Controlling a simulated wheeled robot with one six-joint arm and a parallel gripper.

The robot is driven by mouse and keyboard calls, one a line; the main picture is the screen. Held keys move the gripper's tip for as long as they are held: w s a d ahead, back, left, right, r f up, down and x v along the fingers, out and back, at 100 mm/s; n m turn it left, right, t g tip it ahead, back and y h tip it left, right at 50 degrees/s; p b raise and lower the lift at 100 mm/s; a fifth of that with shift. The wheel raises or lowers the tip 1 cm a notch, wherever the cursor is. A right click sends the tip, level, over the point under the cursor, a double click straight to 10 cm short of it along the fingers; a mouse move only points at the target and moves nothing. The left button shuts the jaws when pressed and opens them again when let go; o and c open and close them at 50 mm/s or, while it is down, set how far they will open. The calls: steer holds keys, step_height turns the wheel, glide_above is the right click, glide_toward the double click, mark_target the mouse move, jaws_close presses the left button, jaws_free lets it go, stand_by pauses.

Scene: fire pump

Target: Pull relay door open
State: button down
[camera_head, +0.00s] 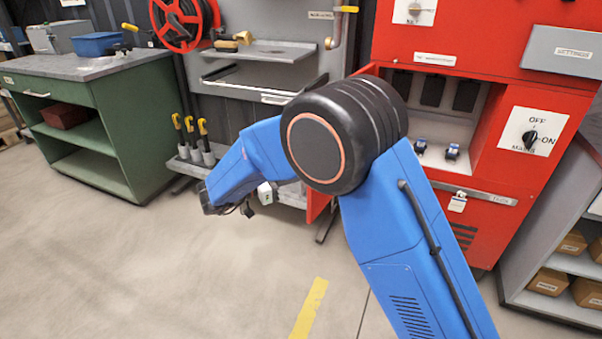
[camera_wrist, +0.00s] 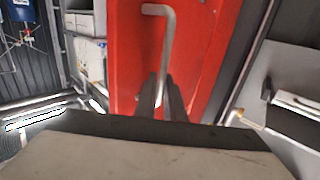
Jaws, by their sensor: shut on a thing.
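The relay door (camera_wrist: 205,50) is a red panel filling the middle of the wrist view. A pale grey bar handle (camera_wrist: 168,45) runs along it with a bent end. The two dark fingers of my gripper (camera_wrist: 161,98) are shut on this handle. In the head view, the red cabinet (camera_head: 480,38) has an open compartment (camera_head: 480,170) with dark relay blocks and small blue-and-white devices inside. A narrow red strip of the door (camera_head: 318,200) shows left of the opening, standing out from the cabinet. My arm hides most of the door, the handle and my fingertips there.
A wall rack with a grey shelf (camera_head: 262,50) and yellow-handled tools (camera_head: 190,130) stands behind my arm. A green workbench (camera_head: 120,120) is at left. Shelving with boxes (camera_head: 550,282) is at right. The floor (camera_head: 200,270) at front left is clear.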

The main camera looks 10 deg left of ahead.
steer(key=shift+w+d, duration=0.1)
steer(key=c, duration=1.8)
jaws_free()
steer(key=shift+c, duration=0.2)
steer(key=v, duration=1.7)
steer(key=shift+s, duration=0.25)
